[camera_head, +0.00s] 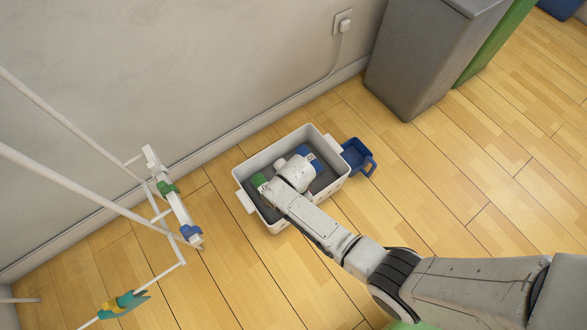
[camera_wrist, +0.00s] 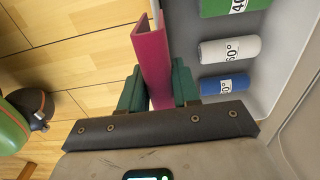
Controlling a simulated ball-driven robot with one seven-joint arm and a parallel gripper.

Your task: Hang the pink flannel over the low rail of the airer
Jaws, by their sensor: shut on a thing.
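The pink flannel (camera_wrist: 152,65) shows in the wrist view as a folded upright strip between the green fingers of my gripper (camera_wrist: 158,90). My gripper is shut on it, at the side of the grey-white basin (camera_head: 248,203). A thin white edge shows at the flannel's top; I cannot tell whether the cloth touches it. In the head view my arm hides the flannel and the fingertips. The white airer (camera_head: 70,183) stands at the left against the wall, with several thin rails. I cannot tell for sure which is its low rail.
The basin holds rolled cloths: green (camera_wrist: 235,5), white (camera_wrist: 229,49) and blue (camera_wrist: 223,84). A blue handled container (camera_head: 357,157) stands beside it. Green (camera_head: 167,188) and blue (camera_head: 190,231) pieces and a teal-yellow piece (camera_head: 123,304) sit on the airer. A grey bin (camera_head: 420,60) stands behind. Floor is clear at right.

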